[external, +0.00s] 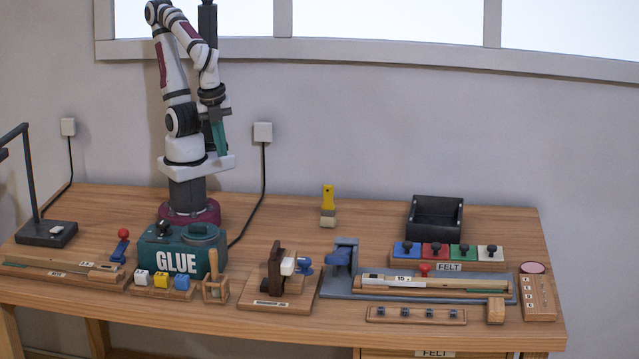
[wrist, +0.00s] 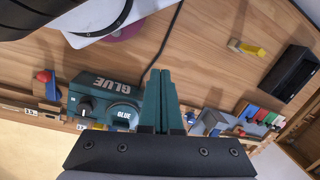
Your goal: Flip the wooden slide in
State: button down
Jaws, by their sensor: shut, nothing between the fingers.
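My gripper (external: 220,152) is shut and empty, with teal fingers, high above the back left of the bench beside my base. In the wrist view its fingers (wrist: 159,75) point up the picture, closed together. No part is clearly marked as the wooden slide. A small wooden block (external: 496,310) sits at the front right end of the grey key fixture (external: 365,283). A long pale wooden key (external: 430,283) lies in that fixture, with a red knob (external: 425,269) beside it. My gripper is far from and touching none of these.
The teal GLUE box (external: 182,250) stands nearest my gripper. A fixture with a dark upright (external: 277,268), colored felt blocks (external: 435,250), a black bin (external: 435,218) and a yellow-handled brush (external: 328,205) are on the bench. The back middle of the bench is mostly clear.

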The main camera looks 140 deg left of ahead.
jog(key=w+a+r+n+t+y, duration=0.15)
jog(key=w+a+n, duration=0.25)
jog(key=w, duration=1)
jog(key=n+t+y, duration=0.2)
jog(key=n+t, duration=0.4)
jog(key=n, duration=0.3)
send_over(429, 266)
jog(key=s+d, duration=0.2)
notch_tip(429, 266, down, 11)
jog(key=shift+a+f, duration=0.15)
jog(key=shift+a, duration=0.05)
jog(key=shift+g, duration=0.25)
jog(key=x, duration=1)
jog(key=shift+d+f, duration=0.1)
jog(key=shift+f, duration=0.05)
jog(key=shift+s+d, duration=0.25)
jog(key=shift+s, duration=0.1)
jog(key=shift+s+d+f, duration=0.2)
jog(key=shift+s+d, duration=0.8)
jog(key=shift+s, duration=0.25)
